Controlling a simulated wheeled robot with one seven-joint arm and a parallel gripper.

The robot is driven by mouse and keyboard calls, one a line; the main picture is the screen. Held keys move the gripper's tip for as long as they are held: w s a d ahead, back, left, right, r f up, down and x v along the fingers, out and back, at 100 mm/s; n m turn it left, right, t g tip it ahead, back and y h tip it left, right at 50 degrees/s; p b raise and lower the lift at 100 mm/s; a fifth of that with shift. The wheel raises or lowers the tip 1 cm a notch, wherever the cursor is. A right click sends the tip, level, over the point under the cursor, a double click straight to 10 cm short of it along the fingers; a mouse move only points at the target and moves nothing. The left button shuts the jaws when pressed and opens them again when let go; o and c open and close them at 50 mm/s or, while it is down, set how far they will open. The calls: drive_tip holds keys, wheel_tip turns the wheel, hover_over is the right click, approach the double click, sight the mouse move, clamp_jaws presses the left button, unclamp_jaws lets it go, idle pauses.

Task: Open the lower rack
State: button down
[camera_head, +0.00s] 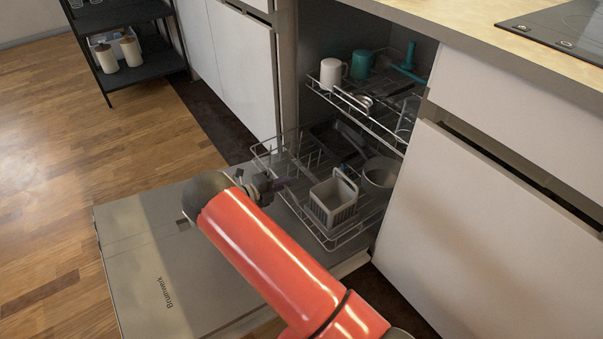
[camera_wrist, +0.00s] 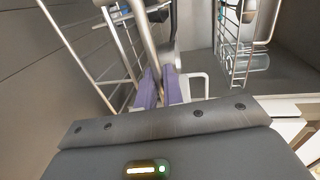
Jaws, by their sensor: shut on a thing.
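The lower rack (camera_head: 343,241) is a wire basket on rollers or rails, sitting low in the dishwasher and reaching out over the open door (camera_head: 150,265). My gripper (camera_head: 280,186) is at the left, outer end of this rack, mostly hidden behind my red arm. In the wrist view, the purple fingers of my gripper (camera_wrist: 158,88) are shut on a metal wire of the lower rack (camera_wrist: 139,32). The rack holds a grey cutlery basket (camera_head: 333,202), a pot (camera_head: 380,173) and a dark pan (camera_head: 338,136).
The upper rack (camera_head: 375,125) holds a white mug (camera_head: 331,74) and a teal mug (camera_head: 362,64). White cabinets (camera_head: 490,240) stand close on the right. A black shelf (camera_head: 125,50) stands far left. Wooden floor beyond the door is clear.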

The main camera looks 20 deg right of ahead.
drive_tip(key=f+v, duration=0.1)
drive_tip(key=v, duration=0.5)
drive_tip(key=shift+s+a+f, duration=0.1)
drive_tip(key=shift+a+f, duration=0.05)
drive_tip(key=c, duration=1.7)
unclamp_jaws()
drive_tip(key=shift+a, duration=0.1)
drive_tip(key=v, duration=0.7)
drive_tip(key=shift+s+a+b, duration=0.1)
drive_tip(key=shift+a+b, duration=0.15)
drive_tip(key=shift+b, duration=0.05)
